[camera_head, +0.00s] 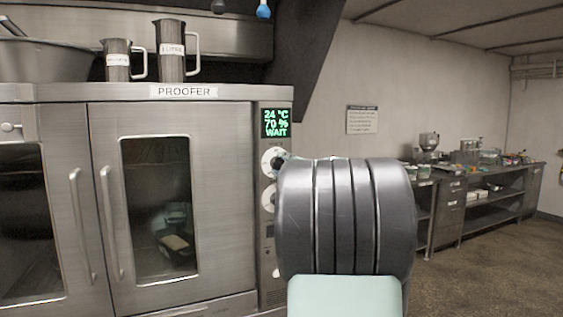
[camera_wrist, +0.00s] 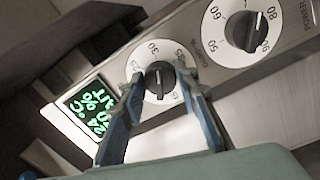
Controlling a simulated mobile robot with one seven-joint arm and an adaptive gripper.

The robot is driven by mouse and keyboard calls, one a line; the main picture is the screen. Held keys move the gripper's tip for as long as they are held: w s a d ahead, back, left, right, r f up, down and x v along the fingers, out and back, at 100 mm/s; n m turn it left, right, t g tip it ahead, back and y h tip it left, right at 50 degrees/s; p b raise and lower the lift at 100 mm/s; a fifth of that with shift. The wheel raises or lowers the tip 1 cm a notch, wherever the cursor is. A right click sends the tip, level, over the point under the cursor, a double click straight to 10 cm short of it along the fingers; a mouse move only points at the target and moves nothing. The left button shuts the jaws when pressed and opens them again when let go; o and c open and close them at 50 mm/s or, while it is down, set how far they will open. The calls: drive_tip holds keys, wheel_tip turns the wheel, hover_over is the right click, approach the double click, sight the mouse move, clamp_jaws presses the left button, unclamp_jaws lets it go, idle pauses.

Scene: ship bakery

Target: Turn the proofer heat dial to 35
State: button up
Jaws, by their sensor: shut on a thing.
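The proofer heat dial (camera_wrist: 147,58) has a white numbered face and a black knob (camera_wrist: 160,82). My gripper (camera_wrist: 160,85) has one blue-grey finger on each side of this knob and is shut on it. In the head view the upper dial (camera_head: 268,158) is partly covered by my wrist. The numbers 25 and 30 show on the face; the knob's exact pointer setting is hard to read. The green display (camera_head: 276,122) reads 24 °C, 70 % and WAIT. It also shows tilted in the wrist view (camera_wrist: 88,104).
A second dial (camera_wrist: 216,28) with a black knob sits close beside the heat dial, marked 50 to 90 or so. The proofer (camera_head: 205,92) has steel doors with vertical handles. Two metal jugs (camera_head: 171,55) stand on top. A counter (camera_head: 480,175) is at the right, with open floor before it.

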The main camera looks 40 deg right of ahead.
drive_tip(key=shift+a+m+g+h+p, duration=0.1)
drive_tip(key=shift+m+g+h+p, duration=0.25)
drive_tip(key=shift+m+p, duration=3.1)
drive_tip(key=shift+m+b, duration=0.95)
drive_tip(key=shift+m, duration=0.1)
drive_tip(key=o, duration=1.2)
drive_tip(key=shift+c, duration=0.2)
drive_tip(key=v, duration=1.2)
